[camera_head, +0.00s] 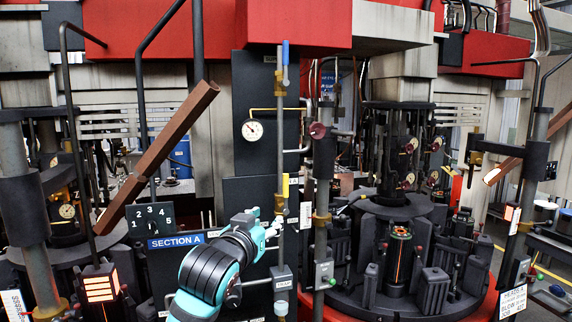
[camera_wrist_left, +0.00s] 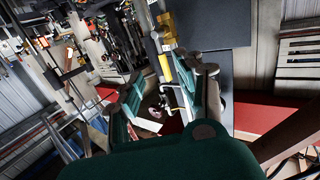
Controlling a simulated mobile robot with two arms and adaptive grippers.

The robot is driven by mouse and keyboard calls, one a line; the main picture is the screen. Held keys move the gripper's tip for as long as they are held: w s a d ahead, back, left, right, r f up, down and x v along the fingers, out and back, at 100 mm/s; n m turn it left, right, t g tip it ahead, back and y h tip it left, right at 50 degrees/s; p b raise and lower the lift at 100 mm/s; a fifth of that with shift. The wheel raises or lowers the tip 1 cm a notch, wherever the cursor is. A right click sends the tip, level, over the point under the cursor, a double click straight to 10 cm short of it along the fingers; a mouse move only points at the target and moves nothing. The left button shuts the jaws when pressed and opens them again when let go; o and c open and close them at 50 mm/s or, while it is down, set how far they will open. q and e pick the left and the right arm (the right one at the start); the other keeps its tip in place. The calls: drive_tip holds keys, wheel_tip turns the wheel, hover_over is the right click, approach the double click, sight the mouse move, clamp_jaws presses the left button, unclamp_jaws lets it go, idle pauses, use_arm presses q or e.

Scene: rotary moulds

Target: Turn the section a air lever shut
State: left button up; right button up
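A yellow-handled lever (camera_head: 285,186) stands upright on the vertical pipe right of the Section A sign (camera_head: 176,240). A blue-handled lever (camera_head: 285,52) points up higher on the same pipe. I cannot read which one is the air lever. My left gripper (camera_head: 268,226) is just below and left of the yellow handle, beside the pipe. In the left wrist view its two teal fingers (camera_wrist_left: 167,78) stand apart, with the yellow handle (camera_wrist_left: 164,66) showing beyond and between them. I see no clear contact. My right gripper is in neither view.
A round gauge (camera_head: 252,130) is on the dark panel left of the pipe. A brown slanted beam (camera_head: 158,155) crosses above the sign. A second pipe with a dark red round part (camera_head: 317,130) stands close on the right, before the rotary mould machine (camera_head: 400,220).

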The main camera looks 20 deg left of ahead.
use_arm(q)
wheel_tip(320, 180, up, 5)
drive_tip(key=s, duration=0.3)
drive_tip(key=p, duration=0.7)
approach(285, 179)
drive_tip(key=shift+t, duration=0.4)
drive_tip(key=w, duration=0.9)
drive_tip(key=shift+w+f, duration=0.15)
drive_tip(key=shift+f, duration=0.05)
drive_tip(key=shift+w+f, duration=0.15)
drive_tip(key=shift+w, duration=0.6)
clamp_jaws()
drive_tip(key=shift+w+f, duration=0.15)
